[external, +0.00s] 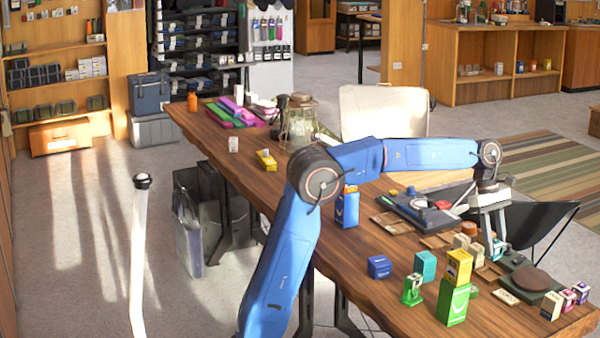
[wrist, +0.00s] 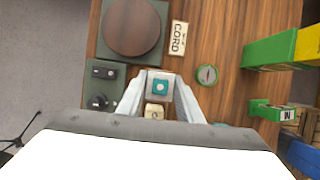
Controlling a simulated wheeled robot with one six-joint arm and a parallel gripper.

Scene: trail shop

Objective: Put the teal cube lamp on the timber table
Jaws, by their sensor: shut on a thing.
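The teal cube lamp (wrist: 160,87) is between the fingertips of my gripper (wrist: 159,92) in the wrist view, a small grey block with a teal face. In the external view my gripper (external: 490,233) points down over the right part of the timber table (external: 490,322), and a bit of the lamp's teal (external: 499,249) shows at its fingertips. My gripper is shut on the lamp. The fingers hide part of it. I cannot tell whether its underside touches the table. The table's brown planks (wrist: 218,45) also show in the wrist view.
A green box with a yellow box on top (external: 457,280), a teal box (external: 425,266) and a blue box (external: 379,267) stand left of my gripper. A dark green tray with a round brown disc (external: 531,279) lies to its right. Several small blocks crowd around it.

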